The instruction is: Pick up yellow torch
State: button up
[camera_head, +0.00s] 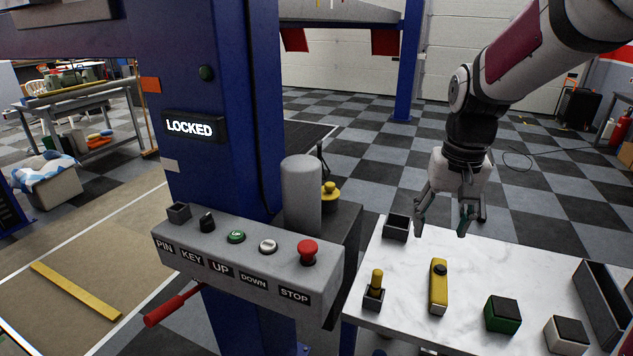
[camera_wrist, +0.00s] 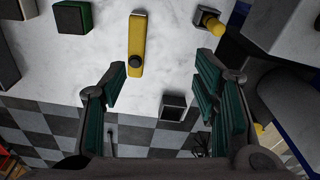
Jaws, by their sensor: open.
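A yellow torch (camera_head: 438,286) with a dark button lies on the white marble-look table (camera_head: 400,267), and it also shows in the wrist view (camera_wrist: 137,45) at the top centre-left. My gripper (camera_head: 450,225) is open and empty above the far edge of the table, behind the torch. In the wrist view its green-padded fingers (camera_wrist: 160,95) are spread wide, and the torch lies beyond the fingertips, nearer the left finger. Nothing touches the torch.
A yellow-handled item stands in a small holder (camera_head: 374,296) left of the torch. A small open dark box (camera_head: 396,228) sits at the table's far left corner. Green (camera_head: 502,314) and white (camera_head: 567,337) blocks are right. A grey control box (camera_head: 250,262) on a blue post stands left.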

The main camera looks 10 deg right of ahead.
jog(key=w+d+f+m+g, duration=0.1)
jog(key=w+d+f+m, duration=0.1)
jog(key=w+d+f, duration=0.3)
send_over(440, 278)
jog(key=f, duration=1)
jog(key=shift+w+a+f, duration=0.15)
jog(key=shift+a, duration=0.05)
jog(key=shift+s+d+f, duration=0.1)
jog(key=shift+f, duration=1.25)
jog(key=shift+s+d+f, duration=0.1)
jog(key=shift+f, duration=1.2)
jog(key=shift+c, duration=0.2)
grip_shut()
